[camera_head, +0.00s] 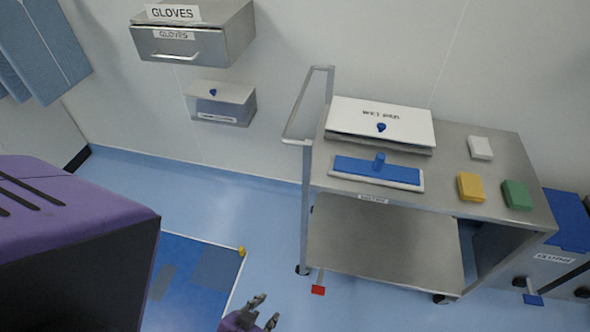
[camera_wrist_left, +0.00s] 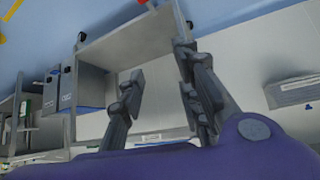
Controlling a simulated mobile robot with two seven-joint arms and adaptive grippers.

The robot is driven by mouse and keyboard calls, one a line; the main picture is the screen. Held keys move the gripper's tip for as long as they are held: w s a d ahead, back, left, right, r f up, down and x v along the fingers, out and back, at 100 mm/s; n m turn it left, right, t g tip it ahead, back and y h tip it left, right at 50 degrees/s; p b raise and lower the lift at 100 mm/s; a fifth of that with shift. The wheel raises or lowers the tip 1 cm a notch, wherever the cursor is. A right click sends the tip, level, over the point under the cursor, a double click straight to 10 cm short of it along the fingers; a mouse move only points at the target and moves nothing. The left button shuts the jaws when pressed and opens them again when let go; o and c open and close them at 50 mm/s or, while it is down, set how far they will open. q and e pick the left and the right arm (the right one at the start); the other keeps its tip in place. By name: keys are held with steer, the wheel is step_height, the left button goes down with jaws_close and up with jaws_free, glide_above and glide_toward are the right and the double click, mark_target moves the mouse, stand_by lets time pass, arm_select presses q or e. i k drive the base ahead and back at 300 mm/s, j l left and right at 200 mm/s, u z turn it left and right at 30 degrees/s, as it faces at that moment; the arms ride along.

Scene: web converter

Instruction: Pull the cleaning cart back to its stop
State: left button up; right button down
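The cleaning cart (camera_head: 385,240) is a grey metal cart against the back wall, right of centre in the head view. Its tube push handle (camera_head: 298,137) stands at its left end. A red pedal (camera_head: 318,289) shows low at its front left. My left gripper (camera_head: 264,311) is at the bottom of the head view, left of and in front of the cart, touching nothing. Its fingers (camera_wrist_left: 160,98) are apart and empty in the left wrist view, where the cart's underside shows upside down beyond them. My right gripper is in neither view.
On the cart are a white wipes box (camera_head: 380,112), a blue mop pad (camera_head: 375,171), and yellow (camera_head: 470,187), green (camera_head: 517,194) and white (camera_head: 480,147) blocks. Blue-lidded bins (camera_head: 567,222) stand right. A blue floor mat (camera_head: 195,275) lies left. A glove box (camera_head: 185,45) hangs above.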

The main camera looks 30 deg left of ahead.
mark_target(401, 237)
steer(key=j, duration=0.55)
steer(key=k+j, duration=0.1)
steer(key=j, duration=0.4)
steer(key=i+j, duration=0.3)
steer(key=i, duration=0.2)
steer(key=i+j, duration=0.35)
steer(key=i, duration=0.1)
